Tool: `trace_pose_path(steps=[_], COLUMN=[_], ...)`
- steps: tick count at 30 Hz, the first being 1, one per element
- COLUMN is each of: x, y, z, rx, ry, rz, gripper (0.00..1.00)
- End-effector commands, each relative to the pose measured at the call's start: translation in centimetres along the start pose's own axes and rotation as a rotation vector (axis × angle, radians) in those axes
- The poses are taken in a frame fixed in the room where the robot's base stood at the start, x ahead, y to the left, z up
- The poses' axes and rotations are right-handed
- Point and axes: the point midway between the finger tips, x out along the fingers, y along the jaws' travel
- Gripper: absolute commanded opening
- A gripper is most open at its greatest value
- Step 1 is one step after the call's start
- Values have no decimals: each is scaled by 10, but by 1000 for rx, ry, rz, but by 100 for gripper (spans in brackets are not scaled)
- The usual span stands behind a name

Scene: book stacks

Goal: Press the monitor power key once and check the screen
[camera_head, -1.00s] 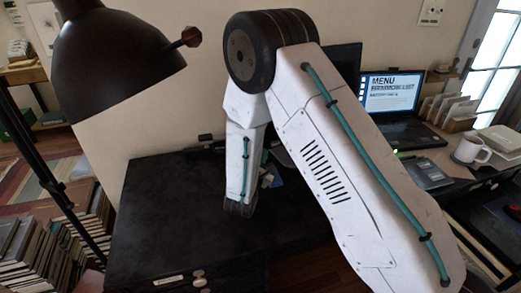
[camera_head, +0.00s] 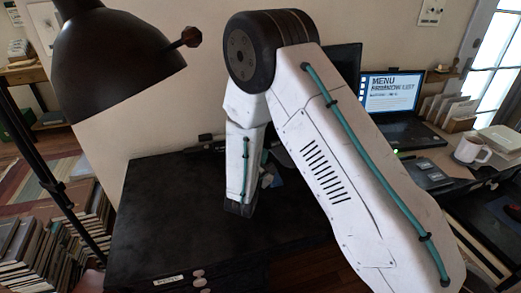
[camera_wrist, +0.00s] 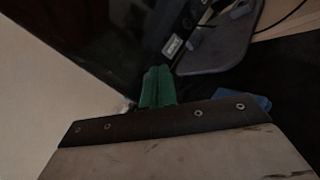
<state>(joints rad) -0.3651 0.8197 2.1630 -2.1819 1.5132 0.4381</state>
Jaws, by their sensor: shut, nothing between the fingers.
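A dark monitor panel (camera_head: 345,62) stands behind my arm in the head view, mostly hidden by it. In the wrist view a black, unlit panel (camera_wrist: 85,40), seemingly the monitor, fills the upper left. A small pale mark (camera_wrist: 173,45) sits near its lower edge; I cannot tell whether it is the power key. My gripper (camera_wrist: 158,84) has green fingers, shut and empty, pointing toward the panel's lower edge. I cannot tell whether they touch it. In the head view my gripper is mostly hidden behind my arm.
A grey stand base (camera_wrist: 222,45) and a cable (camera_wrist: 285,20) lie beyond the fingers. A lit laptop (camera_head: 392,98) showing a menu and a white mug (camera_head: 472,150) are at right. A black lamp (camera_head: 112,55) hangs at left. The black desk's left part (camera_head: 165,210) is clear.

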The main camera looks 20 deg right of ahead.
Motion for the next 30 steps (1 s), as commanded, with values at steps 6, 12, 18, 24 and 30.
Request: trace_pose_path(steps=[6,12,18,24,30], x=[0,2,6,6,7], y=[0,1,5,5,5], z=[0,-1,-4,-4,-5], rx=[0,0,1,0,0], ry=[0,0,0,0,0], rz=[0,0,0,0,0], gripper=[0,0,0,0,0])
